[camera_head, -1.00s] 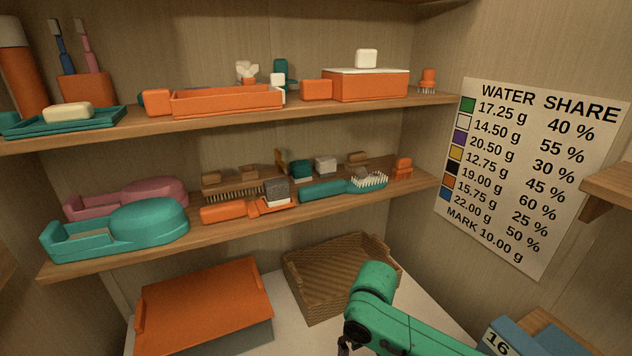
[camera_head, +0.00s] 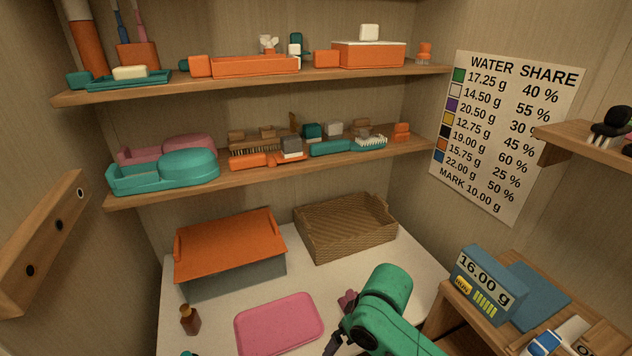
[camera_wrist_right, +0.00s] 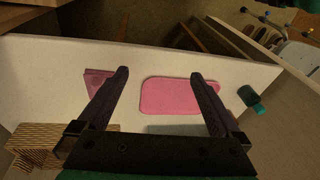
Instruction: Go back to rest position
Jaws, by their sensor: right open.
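My right gripper (camera_wrist_right: 160,74) is open and empty above the white tabletop, its two dark fingers spread wide in the right wrist view. In the head view, my green right arm comes in at the lower right, and the dark gripper (camera_head: 338,344) shows only partly at the bottom edge. A pink tray (camera_head: 280,324) lies flat on the tabletop; in the wrist view the tray (camera_wrist_right: 170,95) appears between and beyond the fingers. My left gripper is not in view.
A small mauve object (camera_head: 348,299) lies beside my right arm, and a brown bottle (camera_head: 190,320) stands left of the tray. An orange-topped box (camera_head: 230,240) and wicker basket (camera_head: 345,228) sit behind. A scale (camera_head: 483,285) reading 16.00 g stands on a wooden surface at right.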

